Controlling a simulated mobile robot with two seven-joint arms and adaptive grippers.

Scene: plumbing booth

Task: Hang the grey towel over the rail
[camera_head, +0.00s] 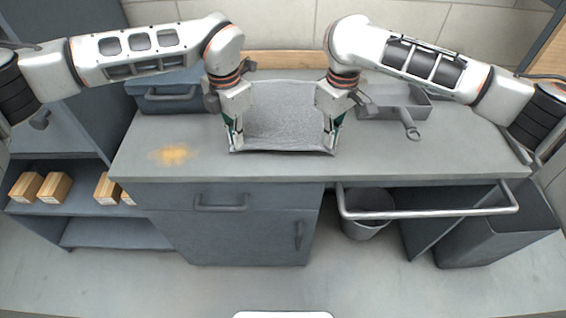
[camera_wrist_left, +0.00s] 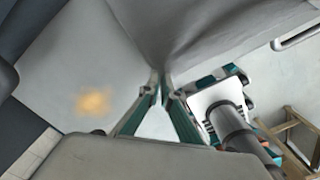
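My left gripper (camera_head: 236,146) is at the towel's left front corner. In the left wrist view its fingertips (camera_wrist_left: 161,83) come together on the gathered cloth (camera_wrist_left: 210,35). My right gripper (camera_head: 330,146) is at the right front corner and appears shut on it; its exact fingertip contact is small in view. The metal rail (camera_head: 430,214) sticks out from the counter front, to the right of and below the towel, and is bare.
The grey worktop (camera_head: 440,155) carries a yellowish stain (camera_head: 173,154) at left. A grey tray (camera_head: 395,103) and a wrench-like tool (camera_head: 411,131) lie at right. A bucket (camera_head: 367,212) and a dark bin (camera_head: 495,225) stand below, near the rail. Small boxes (camera_head: 54,187) sit on the left shelf.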

